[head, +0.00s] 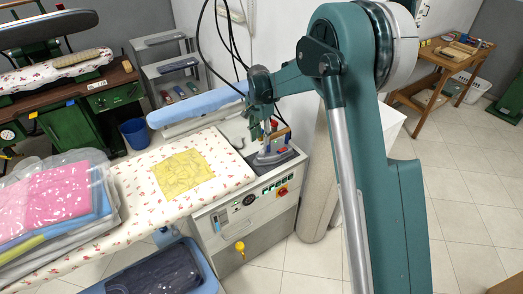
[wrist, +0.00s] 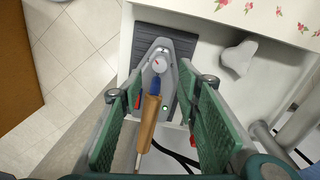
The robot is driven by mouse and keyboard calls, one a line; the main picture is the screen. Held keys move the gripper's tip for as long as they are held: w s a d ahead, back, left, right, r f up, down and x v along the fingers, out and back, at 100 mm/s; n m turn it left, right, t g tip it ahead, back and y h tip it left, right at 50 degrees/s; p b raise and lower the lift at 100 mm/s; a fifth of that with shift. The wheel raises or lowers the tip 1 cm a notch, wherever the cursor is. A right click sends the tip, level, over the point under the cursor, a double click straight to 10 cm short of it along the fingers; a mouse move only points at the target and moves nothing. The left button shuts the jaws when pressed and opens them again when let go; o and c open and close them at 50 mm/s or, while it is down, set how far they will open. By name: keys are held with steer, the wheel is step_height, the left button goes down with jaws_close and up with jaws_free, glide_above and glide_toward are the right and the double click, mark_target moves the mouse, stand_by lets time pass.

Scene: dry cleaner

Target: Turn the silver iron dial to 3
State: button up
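The silver iron (head: 272,154) rests on a dark pad at the right end of the ironing station in the head view. In the wrist view the iron (wrist: 165,65) points toward the top, with a brown handle (wrist: 148,122) and a blue part near its front. The round white dial (wrist: 158,65) sits on the iron's top, ahead of the handle; its markings are too small to read. My gripper (wrist: 157,105) is open above the iron, its two green fingers on either side of the handle. In the head view my gripper (head: 268,118) partly hides the iron.
The ironing board (head: 210,200) with a floral cover and a yellow cloth (head: 182,174) lies left of the iron. A blue padded arm (head: 197,106) stands behind it. A control panel (head: 257,203) is on the station's front. Black cables hang behind my gripper.

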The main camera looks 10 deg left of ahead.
mark_target(262, 151)
steer(key=shift+d+f, duration=0.1)
steer(key=shift+f, duration=3.6)
steer(key=c, duration=0.9)
